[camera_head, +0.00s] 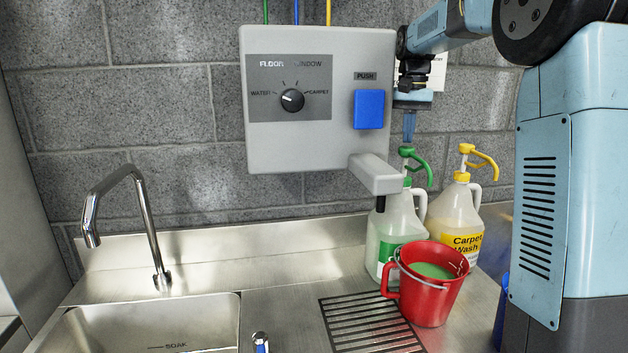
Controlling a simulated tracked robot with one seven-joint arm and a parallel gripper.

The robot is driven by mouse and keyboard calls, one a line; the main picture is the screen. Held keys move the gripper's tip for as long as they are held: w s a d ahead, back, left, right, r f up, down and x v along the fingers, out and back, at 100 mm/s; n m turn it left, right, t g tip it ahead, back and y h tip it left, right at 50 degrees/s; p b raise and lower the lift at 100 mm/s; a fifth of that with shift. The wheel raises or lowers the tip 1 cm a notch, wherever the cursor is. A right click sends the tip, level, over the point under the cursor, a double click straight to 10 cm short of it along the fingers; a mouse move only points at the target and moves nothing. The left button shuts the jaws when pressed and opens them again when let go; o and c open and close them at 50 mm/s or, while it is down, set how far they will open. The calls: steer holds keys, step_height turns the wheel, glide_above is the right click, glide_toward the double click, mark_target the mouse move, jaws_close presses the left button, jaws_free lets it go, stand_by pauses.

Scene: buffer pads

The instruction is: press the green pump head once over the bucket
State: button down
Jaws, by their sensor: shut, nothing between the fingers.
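The green pump head (407,153) sits on top of a white jug (399,222) with a green label, its curved green spout pointing right and down. My gripper (409,138) is shut and empty, pointing straight down just above the green pump head. Its fingertips look at or very near the top of the pump; I cannot tell if they touch. The red bucket (427,302) stands in front of the jug, on the counter by the drain grille, with green liquid (432,271) inside. The bucket hides part of the jug's lower front.
A second jug (455,212) marked Carpet Wash, with a yellow pump (466,150), stands close on the right. A grey dispenser box (290,150) with a dial and blue push button (369,109) is on the wall left of my gripper; its outlet arm (376,175) juts out beside the pump.

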stand_by(0.3)
steer(key=shift+r, duration=2.5)
steer(key=shift+s, duration=0.35)
steer(key=s+f+n+t, duration=0.1)
steer(key=s+f, duration=0.4)
steer(key=s, duration=0.6)
steer(key=s+f+n+t, duration=0.1)
steer(key=s+f, duration=0.4)
steer(key=s, duration=0.7)
steer(key=s+f+n+t, duration=0.1)
steer(key=s+f+t, duration=0.2)
steer(key=s, duration=0.8)
step_height(320, 180, down, 2)
steer(key=shift+s+n+t, duration=0.15)
steer(key=shift+n+t, duration=0.15)
steer(key=shift+n, duration=0.1)
